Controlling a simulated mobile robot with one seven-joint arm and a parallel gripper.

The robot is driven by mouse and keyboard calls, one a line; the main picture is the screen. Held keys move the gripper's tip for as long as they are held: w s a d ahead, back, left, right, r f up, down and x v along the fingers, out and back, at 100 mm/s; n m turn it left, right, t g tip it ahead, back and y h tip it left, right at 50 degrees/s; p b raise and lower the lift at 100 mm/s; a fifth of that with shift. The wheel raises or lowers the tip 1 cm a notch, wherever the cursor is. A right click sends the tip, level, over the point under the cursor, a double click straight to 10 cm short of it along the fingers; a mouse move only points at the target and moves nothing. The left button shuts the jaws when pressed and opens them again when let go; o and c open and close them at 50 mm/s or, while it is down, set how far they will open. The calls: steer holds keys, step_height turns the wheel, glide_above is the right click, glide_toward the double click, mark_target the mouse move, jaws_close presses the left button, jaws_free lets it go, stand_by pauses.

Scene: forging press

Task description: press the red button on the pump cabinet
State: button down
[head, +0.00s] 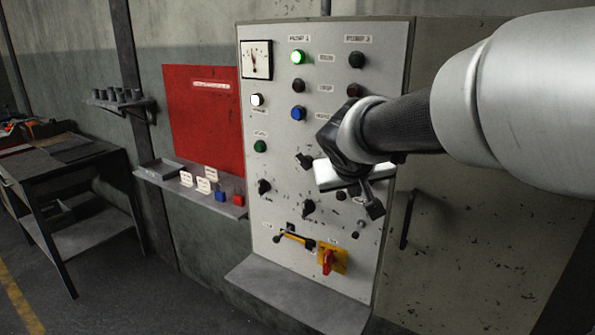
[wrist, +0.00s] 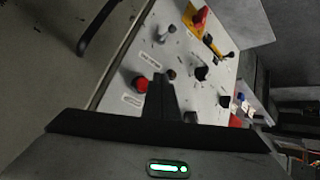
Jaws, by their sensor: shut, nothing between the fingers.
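The pump cabinet (head: 275,190) stands in the middle of the head view, its pale panel facing me. In the wrist view a red button (wrist: 141,84) sits on the panel (wrist: 184,75) beside a small label. My gripper (head: 373,207) is in front of the panel's right side in the head view. In the wrist view its fingers (wrist: 161,82) are shut and empty, and their tip appears just right of the red button. I cannot tell whether they touch the panel. In the head view I cannot make out this button; my gripper covers that part.
A lit green lamp (head: 297,57), a blue button (head: 298,113) and several black knobs surround the gripper. A red handle (head: 328,262) on a yellow plate and a lever (head: 290,238) sit lower. A door handle (head: 408,220) stands out at right. A ledge (head: 300,297) juts out below.

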steer(key=shift+w+d+f, duration=0.1)
steer(key=shift+w+d, duration=0.45)
steer(key=shift+w, duration=0.2)
stand_by(1.6)
steer(key=shift+w+d, duration=0.25)
steer(key=shift+w, duration=0.1)
steer(key=shift+w+d, duration=0.25)
steer(key=shift+w, duration=0.1)
stand_by(0.7)
steer(key=shift+s, duration=0.1)
steer(key=shift+s+a+b, duration=0.5)
steer(key=shift+s+b, duration=0.05)
steer(key=shift+s, duration=0.05)
